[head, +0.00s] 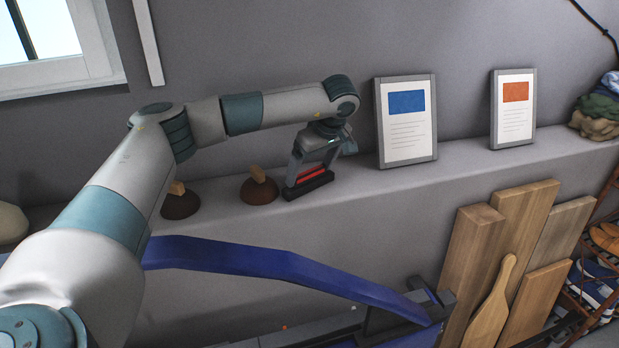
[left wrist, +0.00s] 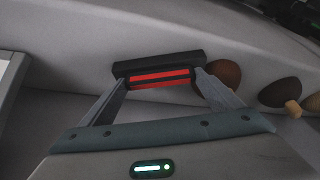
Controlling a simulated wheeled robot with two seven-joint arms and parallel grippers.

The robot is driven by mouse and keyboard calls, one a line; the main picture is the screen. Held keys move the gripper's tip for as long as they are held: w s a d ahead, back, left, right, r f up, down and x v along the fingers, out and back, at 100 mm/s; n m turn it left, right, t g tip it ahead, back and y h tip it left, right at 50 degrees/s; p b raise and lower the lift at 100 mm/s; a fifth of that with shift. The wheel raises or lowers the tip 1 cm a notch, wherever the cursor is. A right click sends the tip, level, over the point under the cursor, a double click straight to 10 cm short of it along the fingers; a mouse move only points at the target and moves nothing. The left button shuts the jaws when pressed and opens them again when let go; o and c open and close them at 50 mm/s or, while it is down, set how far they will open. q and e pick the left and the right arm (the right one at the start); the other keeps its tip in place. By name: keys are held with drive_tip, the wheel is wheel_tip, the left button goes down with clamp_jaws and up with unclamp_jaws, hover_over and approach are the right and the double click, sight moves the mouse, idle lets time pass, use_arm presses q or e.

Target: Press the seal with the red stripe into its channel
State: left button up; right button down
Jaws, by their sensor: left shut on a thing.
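My left gripper (head: 311,172) hangs from the arm's end over the grey ledge, its two fingers shut on the seal with the red stripe (head: 313,173). The seal is a short dark strip with a bright red band. It also shows in the left wrist view (left wrist: 160,78), spanning the gap between the fingertips. A black bar (head: 309,187) lies right at the seal; whether it is a holder or part of the seal, I cannot tell. A blue curved frame (head: 270,263), seemingly of the car door, stands below. I cannot make out the channel. My right gripper is out of view.
Two brown domes with wooden knobs, one nearer (head: 259,190), sit left of the gripper on the ledge (head: 395,187). A blue-marked framed sheet (head: 406,125) and an orange-marked one (head: 513,115) lean on the wall. Wooden boards (head: 470,262) stand at right.

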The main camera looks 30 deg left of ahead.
sight(311, 172)
use_arm(q)
drive_tip(key=shift+r, duration=0.15)
drive_tip(key=shift+r+b, duration=0.55)
drive_tip(key=shift+b, duration=0.1)
wheel_tip(311, 172, up, 3)
drive_tip(key=shift+f+b, duration=0.2)
drive_tip(key=shift+b, duration=0.7)
drive_tip(key=w+d+r+b, duration=0.3)
drive_tip(key=d+r, duration=0.4)
drive_tip(key=d, duration=0.4)
drive_tip(key=shift+w+b, duration=0.25)
drive_tip(key=shift+b, duration=0.2)
drive_tip(key=shift+s+d+f, duration=0.1)
drive_tip(key=shift+d, duration=0.05)
